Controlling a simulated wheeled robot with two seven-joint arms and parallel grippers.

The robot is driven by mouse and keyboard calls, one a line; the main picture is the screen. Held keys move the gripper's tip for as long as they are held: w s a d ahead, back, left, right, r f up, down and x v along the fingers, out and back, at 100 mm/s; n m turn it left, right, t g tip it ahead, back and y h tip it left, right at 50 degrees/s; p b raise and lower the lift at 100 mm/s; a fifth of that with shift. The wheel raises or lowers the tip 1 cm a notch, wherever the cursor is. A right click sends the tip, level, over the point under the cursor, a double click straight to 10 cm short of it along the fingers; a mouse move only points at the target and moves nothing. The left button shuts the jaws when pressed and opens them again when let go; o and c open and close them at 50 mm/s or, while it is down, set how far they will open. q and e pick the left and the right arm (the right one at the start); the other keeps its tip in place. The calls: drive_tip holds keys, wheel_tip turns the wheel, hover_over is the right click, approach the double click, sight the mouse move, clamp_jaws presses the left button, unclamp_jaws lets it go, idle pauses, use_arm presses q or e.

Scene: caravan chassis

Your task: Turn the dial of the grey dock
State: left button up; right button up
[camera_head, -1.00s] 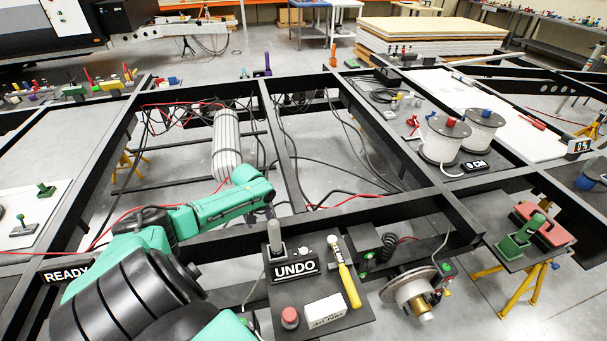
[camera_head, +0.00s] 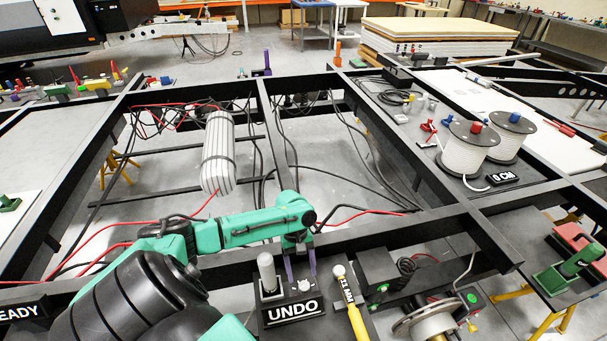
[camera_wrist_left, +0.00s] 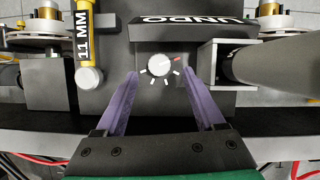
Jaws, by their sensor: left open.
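The dial (camera_wrist_left: 160,65) is a small white round knob on a dark grey block (camera_wrist_left: 150,87), with white tick marks and one red mark around it. It also shows in the head view (camera_head: 305,285), behind the UNDO sign (camera_head: 292,312). I take this block to be the grey dock. My left gripper (camera_wrist_left: 160,73) is open. Its two purple fingers stand on either side of the dial, with visible gaps between them and the knob. In the head view the left gripper (camera_head: 300,271) points down at the dial. My right gripper is not in view.
A grey upright post (camera_head: 267,272) stands left of the dial. A yellow-handled tool (camera_head: 353,310) lies to its right, near a dark box (camera_head: 378,270). Black frame beams run behind. Cable spools (camera_head: 467,149) stand farther right.

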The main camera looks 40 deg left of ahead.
sight(304, 284)
use_arm(q)
drive_tip(key=x, duration=0.4)
drive_tip(key=shift+w+f, duration=0.1)
drive_tip(key=shift+f, duration=0.35)
drive_tip(key=shift+d, duration=0.1)
clamp_jaws()
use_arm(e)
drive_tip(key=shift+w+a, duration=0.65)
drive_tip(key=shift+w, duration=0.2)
